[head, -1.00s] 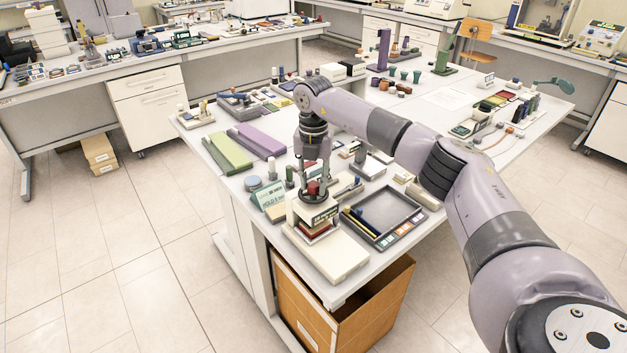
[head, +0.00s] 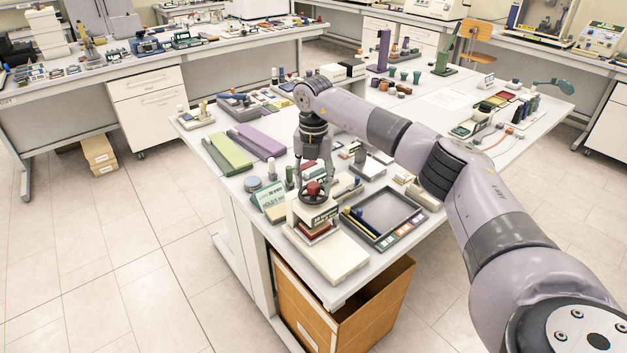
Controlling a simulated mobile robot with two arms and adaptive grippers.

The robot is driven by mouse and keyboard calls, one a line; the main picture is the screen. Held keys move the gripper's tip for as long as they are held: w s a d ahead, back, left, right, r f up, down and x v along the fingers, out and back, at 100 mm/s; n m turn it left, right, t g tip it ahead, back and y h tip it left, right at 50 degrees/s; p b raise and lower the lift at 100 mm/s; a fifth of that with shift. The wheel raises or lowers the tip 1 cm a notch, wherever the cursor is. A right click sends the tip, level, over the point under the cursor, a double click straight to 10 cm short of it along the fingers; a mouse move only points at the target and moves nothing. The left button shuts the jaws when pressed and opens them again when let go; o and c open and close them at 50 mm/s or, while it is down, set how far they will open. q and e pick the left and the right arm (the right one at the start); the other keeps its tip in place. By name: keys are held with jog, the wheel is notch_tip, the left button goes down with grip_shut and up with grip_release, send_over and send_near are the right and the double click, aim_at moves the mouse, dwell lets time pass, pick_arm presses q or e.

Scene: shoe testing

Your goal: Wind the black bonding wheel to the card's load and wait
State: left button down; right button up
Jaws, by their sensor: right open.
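The black bonding wheel (head: 317,199) sits on top of a small press on a cream base (head: 337,258), with a red knob (head: 313,188) showing at it. A dark display with small lettering (head: 322,217) is on the front of the press; its reading is too small to tell. A green card (head: 271,197) with "HOLD" on it stands to the left of the press. My right gripper (head: 315,182) points down, open, right at the wheel and knob. I cannot tell whether its fingers touch them. My left gripper is out of view.
A grey tray (head: 384,238) with pens and colour swatches lies right of the press. Green and purple blocks (head: 228,152) lie to the left. Small bottles and tools crowd behind. A wooden drawer (head: 372,305) stands open below the table edge.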

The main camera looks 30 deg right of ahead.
aim_at(313, 184)
notch_tip(313, 184, up, 12)
dwell(0.4)
jog(key=shift+a+f, duration=0.1)
jog(key=shift+f, duration=0.05)
